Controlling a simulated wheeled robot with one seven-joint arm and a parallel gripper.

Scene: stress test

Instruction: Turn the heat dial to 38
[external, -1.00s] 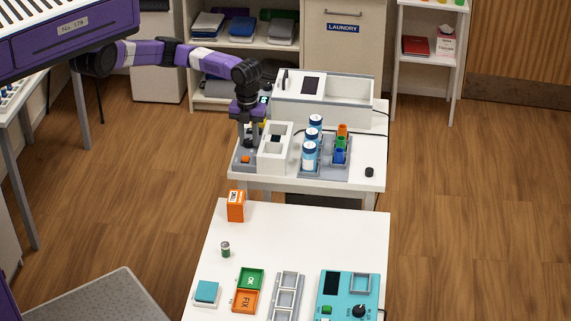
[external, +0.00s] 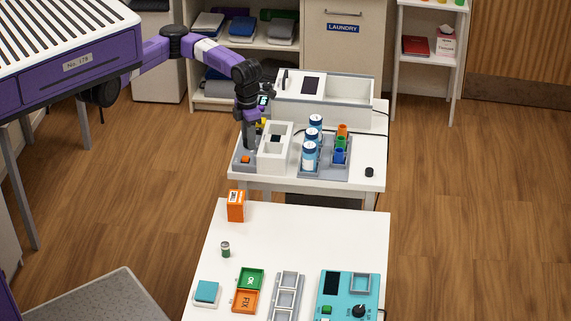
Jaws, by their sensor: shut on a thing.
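My gripper (external: 250,143) points down at the left end of the back table, over a grey unit (external: 240,168) with an orange button (external: 245,159). Its fingers are shut on a small part there, which I take to be the heat dial; the fingers and wrist hide it, so its pointer and setting cannot be read. A small dark display (external: 264,100) shows just behind the wrist, its figures too small to read.
A white two-well block (external: 275,163) stands close right of my gripper. Blue-and-white cans (external: 309,157) and coloured pieces stand further right. A white housing (external: 350,92) is behind. A teal device (external: 345,284) with a black knob (external: 359,311) sits on the front table.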

